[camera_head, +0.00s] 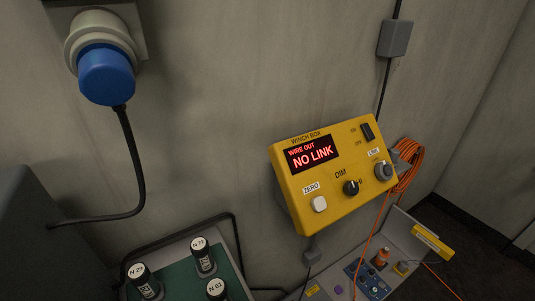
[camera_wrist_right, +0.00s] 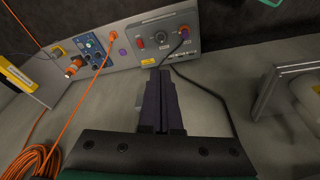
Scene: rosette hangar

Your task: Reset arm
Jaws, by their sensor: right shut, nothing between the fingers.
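My right gripper (camera_wrist_right: 160,73) shows in the right wrist view. Its two dark fingers are together, shut and empty. They point toward a grey panel box (camera_wrist_right: 160,42) with a red switch, a black knob and a purple plug, and stand in front of its lower edge. I cannot tell whether they touch it. Neither gripper shows in the head view.
In the head view, a yellow winch box (camera_head: 350,205) on the wall reads "NO LINK". Coiled orange cable (camera_head: 408,163) hangs beside it. Labelled cylinders stand on a green-topped tray (camera_head: 180,263). A blue plug (camera_head: 106,75) is at upper left. Wall between is bare.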

